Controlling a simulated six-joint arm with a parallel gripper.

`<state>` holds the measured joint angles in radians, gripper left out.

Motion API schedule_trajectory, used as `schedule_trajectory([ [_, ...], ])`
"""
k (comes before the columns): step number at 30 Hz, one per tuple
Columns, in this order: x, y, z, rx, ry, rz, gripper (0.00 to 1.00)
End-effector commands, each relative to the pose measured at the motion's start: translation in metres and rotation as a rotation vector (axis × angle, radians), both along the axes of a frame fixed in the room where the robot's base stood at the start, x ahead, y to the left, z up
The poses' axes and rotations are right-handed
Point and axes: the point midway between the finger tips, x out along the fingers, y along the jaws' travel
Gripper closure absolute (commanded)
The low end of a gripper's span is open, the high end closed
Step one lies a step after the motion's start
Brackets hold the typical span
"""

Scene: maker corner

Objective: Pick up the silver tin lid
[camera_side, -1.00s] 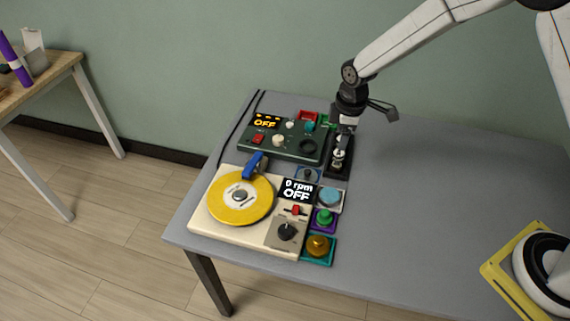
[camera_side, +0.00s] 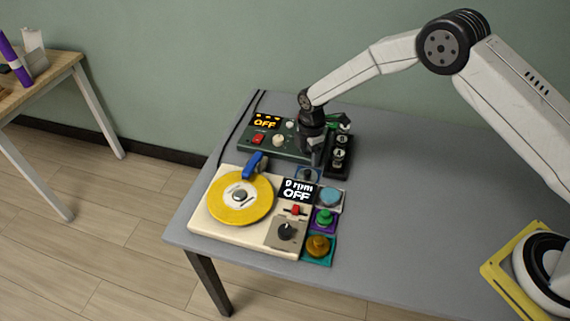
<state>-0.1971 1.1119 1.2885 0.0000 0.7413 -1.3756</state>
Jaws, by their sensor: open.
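A small grey, knobbed piece on a blue square pad (camera_side: 307,175) sits behind the turntable's display and looks like the silver tin lid; it is too small to be sure. My gripper (camera_side: 316,160) points down just above and slightly right of this pad, in front of the green control box. It is open, and I see nothing held in it. The gap between its fingers and the piece is hard to judge from this side.
A cream turntable (camera_side: 215,226) with a yellow disc (camera_side: 228,210) stands left. Right of it are pads with a light blue piece (camera_side: 330,196), green piece (camera_side: 324,216) and gold piece (camera_side: 318,245). A black rack (camera_side: 332,170) and green control box (camera_side: 272,145) stand behind. The right tabletop is clear.

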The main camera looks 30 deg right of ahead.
Motion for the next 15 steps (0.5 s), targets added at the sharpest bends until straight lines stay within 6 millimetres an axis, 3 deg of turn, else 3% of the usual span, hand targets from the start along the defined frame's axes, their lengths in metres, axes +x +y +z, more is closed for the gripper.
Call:
schedule_trajectory([
  [6,0.0,0.0,-0.017,0.0,0.001,-0.001,0.28],
  [15,0.0,-0.001,-0.022,0.0,0.0,-0.002,0.28],
])
